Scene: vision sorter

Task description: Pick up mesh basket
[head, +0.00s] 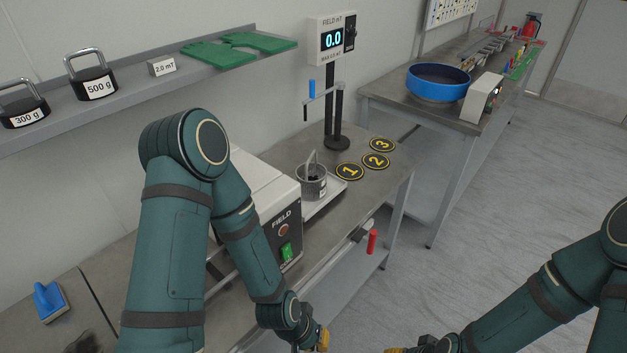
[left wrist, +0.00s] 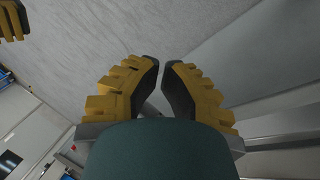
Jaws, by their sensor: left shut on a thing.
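The mesh basket (head: 313,186) is a small grey mesh cup with an upright loop handle. It stands on a pale tray (head: 325,203) on the bench, right of the white FIELD box. My left gripper (head: 322,341) is low at the bottom edge of the head view, in front of the bench and well apart from the basket. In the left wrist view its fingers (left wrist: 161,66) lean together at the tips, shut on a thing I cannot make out. My right gripper (head: 400,350) is mostly cut off by the bottom edge, so its jaws are hidden.
The FIELD box (head: 262,205) stands left of the basket. Numbered discs (head: 349,171) lie to its right, and a meter stand (head: 336,140) rises behind. A shelf (head: 140,93) with weights overhangs the back. A blue bowl (head: 437,84) sits on the far bench. The floor at right is clear.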

